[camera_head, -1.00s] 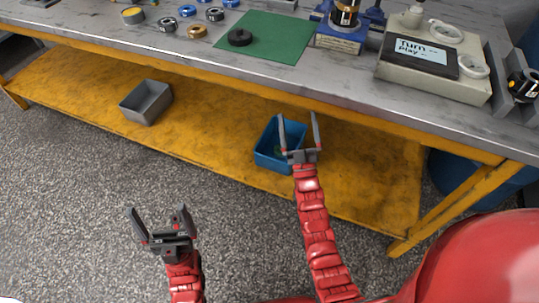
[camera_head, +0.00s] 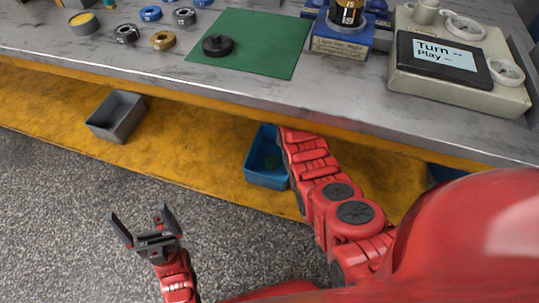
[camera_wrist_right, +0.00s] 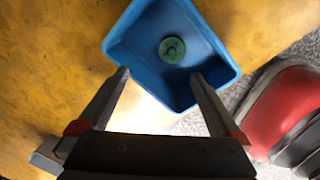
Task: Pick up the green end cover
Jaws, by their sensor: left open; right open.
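The green end cover (camera_wrist_right: 172,49) is a small round part lying on the floor of a blue bin (camera_wrist_right: 205,92) in the right wrist view. My left gripper (camera_head: 143,217) is open and empty over the floor.
The grey tabletop (camera_head: 160,73) overhangs the yellow shelf (camera_head: 190,143). A grey bin (camera_head: 116,117) stands left on the shelf. On top lie several rings, a green mat (camera_head: 265,58) with a black part (camera_head: 217,45), a blue fixture (camera_head: 338,43) and a display box (camera_head: 444,58).

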